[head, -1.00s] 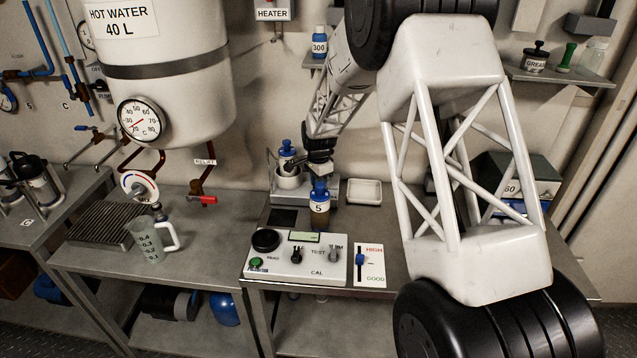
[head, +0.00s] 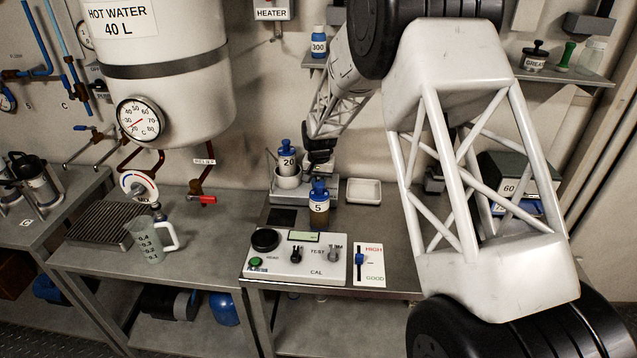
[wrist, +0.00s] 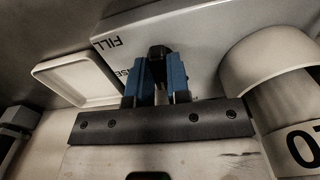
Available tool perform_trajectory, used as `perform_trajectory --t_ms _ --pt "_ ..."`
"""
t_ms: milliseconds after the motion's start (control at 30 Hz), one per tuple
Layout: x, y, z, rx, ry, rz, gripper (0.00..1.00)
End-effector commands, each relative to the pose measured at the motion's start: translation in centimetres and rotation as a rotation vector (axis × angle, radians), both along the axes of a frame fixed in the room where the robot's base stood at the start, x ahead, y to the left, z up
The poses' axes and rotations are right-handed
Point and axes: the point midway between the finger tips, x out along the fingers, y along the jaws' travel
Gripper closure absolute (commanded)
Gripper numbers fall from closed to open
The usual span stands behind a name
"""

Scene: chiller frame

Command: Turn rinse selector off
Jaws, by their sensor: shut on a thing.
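The rinse selector is a pale box (head: 330,190) at the back of the middle bench. In the wrist view its panel (wrist: 215,45) carries the word FILL and a partly covered word ending in SE. A small black knob (wrist: 158,52) stands on that panel. My gripper (wrist: 158,72) has its two blue fingers shut on the knob, one on each side. In the head view the wrist end (head: 320,150) hangs over the box. Its fingers and the knob are hard to make out there, behind the brown bottle marked 5 (head: 319,207). I cannot read which mark the knob points to.
A bottle marked 20 (head: 287,160) stands in a white cup (head: 287,182) close to the left of my wrist. A white tray (head: 364,191) lies right of the box. A tester panel (head: 295,262) stands in front. A grey jug (head: 152,240) is farther left.

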Motion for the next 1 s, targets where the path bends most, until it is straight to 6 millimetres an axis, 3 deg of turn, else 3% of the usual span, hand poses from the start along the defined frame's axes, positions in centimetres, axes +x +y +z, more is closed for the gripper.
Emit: perform_trajectory --t_ms 267,700,733,800,867,1000 --pt "-0.09 -0.01 0.04 0.0 0.001 0.094 1.0" --pt "-0.1 -0.02 0.02 -0.001 0.002 0.106 1.0" --pt "-0.1 -0.02 0.02 -0.001 0.002 0.106 0.78" --pt "-0.08 -0.02 0.02 0.0 0.002 0.106 0.68" --pt "-0.07 -0.03 0.01 0.0 0.001 0.106 0.59" --pt "-0.05 -0.04 0.0 0.0 0.001 0.105 0.57"
